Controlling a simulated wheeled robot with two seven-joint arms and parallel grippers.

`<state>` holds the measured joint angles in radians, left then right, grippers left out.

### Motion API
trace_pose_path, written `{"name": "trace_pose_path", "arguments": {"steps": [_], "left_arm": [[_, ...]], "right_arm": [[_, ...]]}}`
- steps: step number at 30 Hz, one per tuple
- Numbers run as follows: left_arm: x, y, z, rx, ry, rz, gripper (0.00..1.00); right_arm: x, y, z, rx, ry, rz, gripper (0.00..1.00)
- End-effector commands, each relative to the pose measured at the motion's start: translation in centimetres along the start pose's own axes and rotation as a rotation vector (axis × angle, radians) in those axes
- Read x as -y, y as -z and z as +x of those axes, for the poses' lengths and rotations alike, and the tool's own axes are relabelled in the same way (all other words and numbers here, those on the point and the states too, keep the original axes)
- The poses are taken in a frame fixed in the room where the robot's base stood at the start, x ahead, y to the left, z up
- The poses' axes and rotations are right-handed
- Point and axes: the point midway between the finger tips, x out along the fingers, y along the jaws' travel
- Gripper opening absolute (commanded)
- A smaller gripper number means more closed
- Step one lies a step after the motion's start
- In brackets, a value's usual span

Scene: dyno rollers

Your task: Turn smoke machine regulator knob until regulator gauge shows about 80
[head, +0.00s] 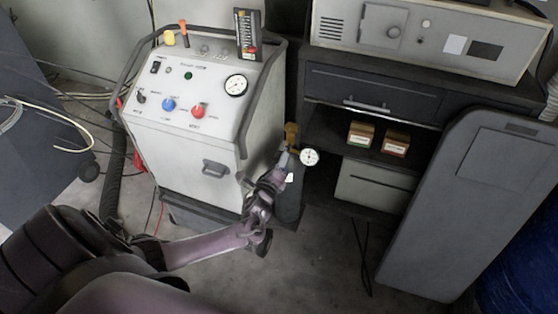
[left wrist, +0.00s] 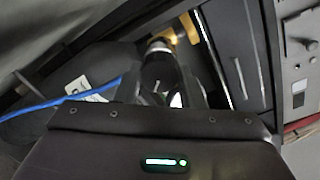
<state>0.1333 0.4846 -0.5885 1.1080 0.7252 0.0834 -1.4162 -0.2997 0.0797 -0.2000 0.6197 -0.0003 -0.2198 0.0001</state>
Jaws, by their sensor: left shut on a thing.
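A dark gas bottle (head: 290,205) stands on the floor beside the white smoke machine (head: 195,110). A brass fitting (head: 291,133) tops the bottle. The round white regulator gauge (head: 310,157) faces me on its right; its needle is too small to read. My left gripper (head: 281,172) is at the regulator, left of the gauge, shut on the regulator knob, which its fingers mostly hide. In the left wrist view the grey and black knob end (left wrist: 160,47) shows between the fingers, with brass behind it. My right gripper is not in view.
A dark workbench (head: 345,85) with drawers and two small boxes stands at the right. A grey panel (head: 465,205) leans in front of it. A blue hose (left wrist: 70,96) passes left of the gripper in the left wrist view. Floor in front is mostly clear.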

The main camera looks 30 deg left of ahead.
Motion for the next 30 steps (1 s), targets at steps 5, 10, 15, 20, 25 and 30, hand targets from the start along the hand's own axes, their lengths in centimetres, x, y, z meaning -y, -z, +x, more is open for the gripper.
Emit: {"name": "trace_pose_path", "arguments": {"steps": [5, 10, 15, 20, 25, 30], "left_arm": [[0.0, 0.1, 0.0, 0.004, 0.0, 0.161, 0.13], [0.0, 0.1, 0.0, 0.009, 0.001, 0.293, 0.13], [-0.1, 0.1, 0.0, 0.013, 0.002, 0.392, 0.13], [-0.1, 0.1, 0.0, 0.015, 0.002, 0.455, 0.13], [-0.2, 0.1, 0.0, 0.016, 0.002, 0.49, 0.13], [-0.2, 0.2, -0.1, 0.016, 0.002, 0.499, 0.13]], "right_arm": [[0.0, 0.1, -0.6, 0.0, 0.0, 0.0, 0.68], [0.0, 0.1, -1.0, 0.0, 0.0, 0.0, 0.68], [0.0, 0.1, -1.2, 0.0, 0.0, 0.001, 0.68], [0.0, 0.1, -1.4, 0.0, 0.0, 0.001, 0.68], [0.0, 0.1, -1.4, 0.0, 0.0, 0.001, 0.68], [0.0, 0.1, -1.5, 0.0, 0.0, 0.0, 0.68]]}}
